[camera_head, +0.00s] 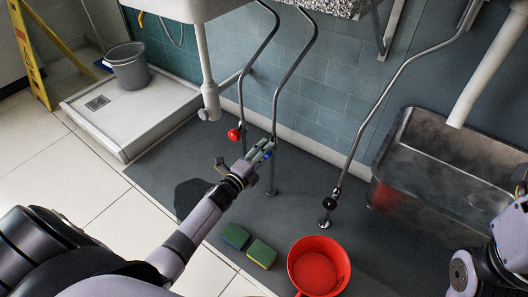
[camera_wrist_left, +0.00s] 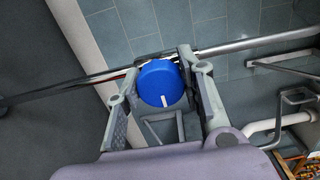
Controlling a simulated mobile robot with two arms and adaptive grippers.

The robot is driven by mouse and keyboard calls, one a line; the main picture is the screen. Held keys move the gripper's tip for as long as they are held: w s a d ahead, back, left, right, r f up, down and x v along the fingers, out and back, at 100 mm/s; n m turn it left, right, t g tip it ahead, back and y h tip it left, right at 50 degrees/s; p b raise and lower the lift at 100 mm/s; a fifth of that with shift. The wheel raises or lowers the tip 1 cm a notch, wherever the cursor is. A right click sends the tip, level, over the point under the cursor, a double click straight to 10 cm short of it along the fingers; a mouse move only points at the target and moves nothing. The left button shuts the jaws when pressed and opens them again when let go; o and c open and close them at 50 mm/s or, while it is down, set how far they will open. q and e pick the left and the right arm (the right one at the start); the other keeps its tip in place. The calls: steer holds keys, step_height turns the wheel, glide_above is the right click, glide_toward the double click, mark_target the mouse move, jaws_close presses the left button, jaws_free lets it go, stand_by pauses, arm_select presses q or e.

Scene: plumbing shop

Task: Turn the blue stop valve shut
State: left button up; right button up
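The blue stop valve's knob (camera_wrist_left: 158,82) fills most of the gap between my left gripper's two fingers (camera_wrist_left: 160,90) in the left wrist view. The knob has a white mark near its lower edge. The fingers are apart, one at each side of it; I cannot tell whether they touch it. In the head view my left gripper (camera_head: 262,150) reaches to the middle supply pipe, and only a bit of the blue knob (camera_head: 268,154) shows past the fingers. My right arm is at the right edge; its fingertips are out of the picture.
A red-knobbed valve (camera_head: 235,134) is on the pipe just left, and a black-knobbed valve (camera_head: 330,203) is to the right. A metal tub (camera_head: 438,160) stands right, a shower tray (camera_head: 128,142) left.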

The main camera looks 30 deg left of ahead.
arm_select(q)
steer(key=o, duration=0.5)
steer(key=shift+c, duration=0.2)
steer(key=s+a, duration=0.1)
steer(key=s, duration=1.1)
steer(key=shift+a, duration=0.35)
steer(key=shift+d, duration=0.1)
